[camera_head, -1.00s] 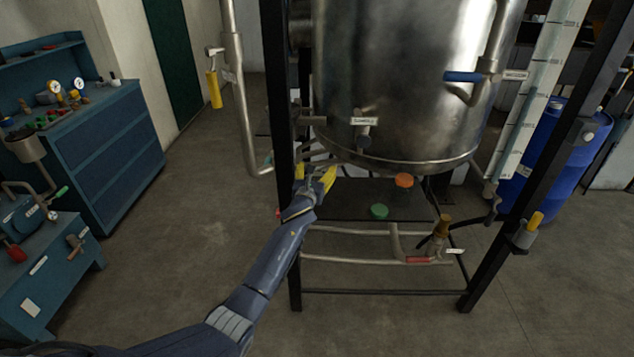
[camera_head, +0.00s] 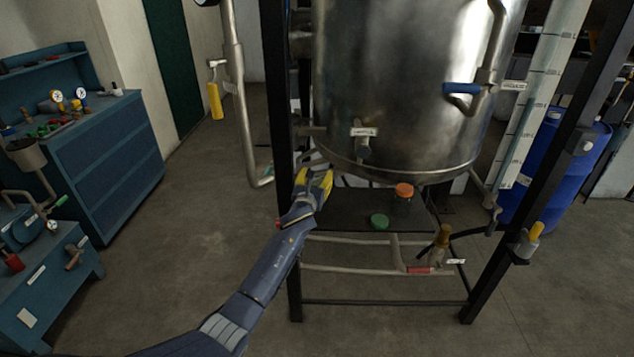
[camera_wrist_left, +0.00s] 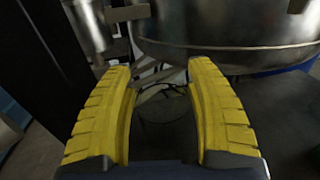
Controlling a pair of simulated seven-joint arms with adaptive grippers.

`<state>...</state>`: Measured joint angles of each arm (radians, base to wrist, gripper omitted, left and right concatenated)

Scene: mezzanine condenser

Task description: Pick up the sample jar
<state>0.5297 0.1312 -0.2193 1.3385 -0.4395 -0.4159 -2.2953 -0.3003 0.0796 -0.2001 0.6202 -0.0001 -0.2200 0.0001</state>
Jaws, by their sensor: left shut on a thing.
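My left gripper (camera_head: 313,180) is at the left front of the shelf under the steel vessel, beside the dark frame post. In the left wrist view its two yellow fingers (camera_wrist_left: 163,75) stand apart, shut on what looks like a clear sample jar (camera_wrist_left: 164,108). Only the jar's faint round outline shows between the fingers. In the head view I cannot make the jar out. A jar with an orange lid (camera_head: 404,190) stands on the shelf to the right. A green lid (camera_head: 379,221) is nearer the shelf's front. My right gripper is not in view.
The steel vessel (camera_head: 400,90) hangs low over the dark shelf (camera_head: 345,210). Frame posts (camera_head: 284,130) and a pipe with a red-sleeved valve (camera_head: 418,270) bound the space. A blue drum (camera_head: 560,165) stands right.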

